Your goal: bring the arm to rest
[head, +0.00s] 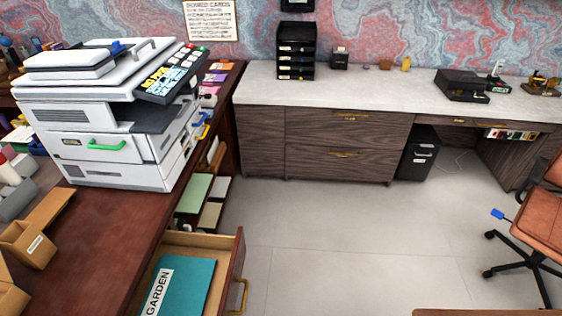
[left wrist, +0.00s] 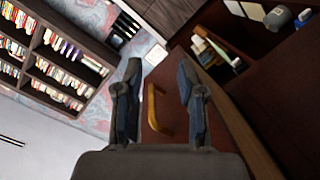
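My left gripper (left wrist: 160,72) shows only in the left wrist view. Its two dark fingers stand apart with nothing held between them. A brass drawer handle (left wrist: 156,108) on a dark wood front shows beyond the fingers; I cannot tell how far off it is. In the head view, neither of my arms shows. An open drawer (head: 238,262) at the bottom holds a teal folder (head: 195,285) labelled GARDEN. My right gripper is in neither view.
A white printer (head: 105,158) stands on the dark desk (head: 110,220), with a cardboard box (head: 28,247) in front. A long counter (head: 340,86) runs along the back wall. A leather chair (head: 545,215) is at right. The grey floor (head: 380,240) between is clear.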

